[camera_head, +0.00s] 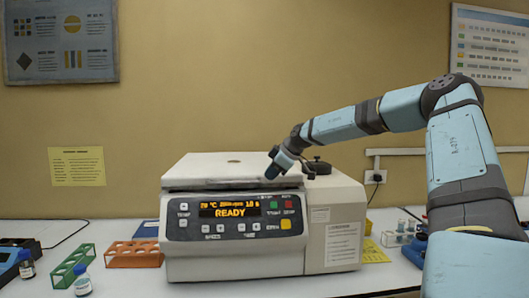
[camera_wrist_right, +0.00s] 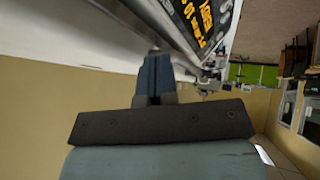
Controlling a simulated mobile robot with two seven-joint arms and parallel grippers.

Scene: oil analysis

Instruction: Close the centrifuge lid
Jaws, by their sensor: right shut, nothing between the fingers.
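The centrifuge (camera_head: 235,255) stands on the white table, a pale box with a dark front panel whose orange display reads READY. Its lid (camera_head: 215,168) lies low and nearly flat over the top; a dark line runs under its front edge, and I cannot tell whether it is latched. My right gripper (camera_head: 272,172) is shut and empty, pointing down at the lid's front right part, touching it or just above. In the right wrist view the shut fingers (camera_wrist_right: 153,75) are beside the lid edge and the panel's display (camera_wrist_right: 200,18). My left gripper is not in view.
A rack with vials (camera_head: 398,235) stands to the right, near my right arm. The wall is close behind.

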